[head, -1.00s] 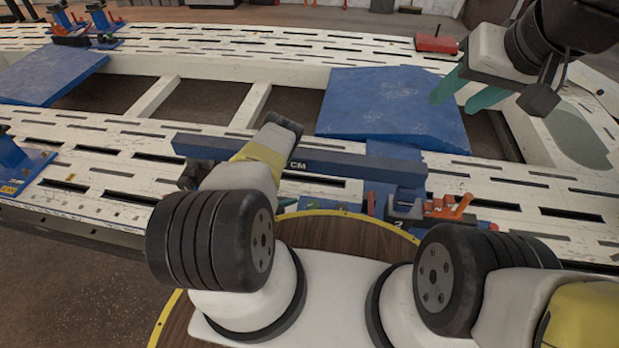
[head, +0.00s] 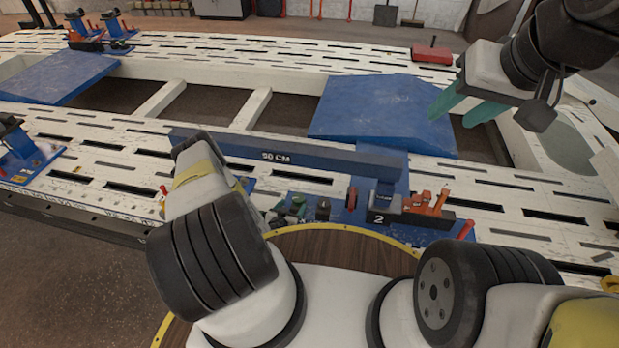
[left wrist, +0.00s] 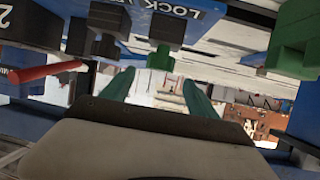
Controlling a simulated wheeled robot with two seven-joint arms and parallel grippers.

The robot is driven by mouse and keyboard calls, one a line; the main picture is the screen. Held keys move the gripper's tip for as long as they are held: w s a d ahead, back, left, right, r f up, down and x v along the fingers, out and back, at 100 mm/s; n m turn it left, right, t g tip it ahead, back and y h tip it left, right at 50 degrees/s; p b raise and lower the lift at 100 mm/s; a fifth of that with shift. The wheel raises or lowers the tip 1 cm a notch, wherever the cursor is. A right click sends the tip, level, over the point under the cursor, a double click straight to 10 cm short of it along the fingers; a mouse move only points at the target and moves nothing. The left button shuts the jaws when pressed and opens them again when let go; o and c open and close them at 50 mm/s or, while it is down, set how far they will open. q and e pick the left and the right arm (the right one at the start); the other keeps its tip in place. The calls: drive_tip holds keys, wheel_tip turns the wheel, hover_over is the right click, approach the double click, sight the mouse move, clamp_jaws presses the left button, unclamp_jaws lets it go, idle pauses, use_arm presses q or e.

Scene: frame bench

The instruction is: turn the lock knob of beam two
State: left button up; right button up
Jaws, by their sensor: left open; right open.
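Beam two is a long blue beam (head: 300,154) marked "90 CM", lying on the bench near a blue base with a white "2" (head: 378,218). Beside the base are a red lever (head: 350,198) and a small dark block (head: 322,208). In the left wrist view a black knob (left wrist: 168,27) stands in front of a blue plate lettered "LOCK" (left wrist: 185,9), with a green piece below it. My left gripper (left wrist: 158,90) is open, its teal fingers apart and pointing toward the knob; my arm mostly hides it in the head view. My right gripper (head: 452,116) is open and empty above the bench.
Orange-red clamps (head: 425,202) stand right of the "2". A green block (left wrist: 297,45) stands on the right in the left wrist view. Blue ramp-like plates (head: 380,110) span the frame's openings. A red block (head: 432,54) sits on the far rail.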

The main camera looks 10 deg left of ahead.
sight(297, 199)
use_arm(q)
drive_tip(key=x, duration=0.7)
drive_tip(key=shift+w+f, duration=0.1)
drive_tip(key=shift+w, duration=0.15)
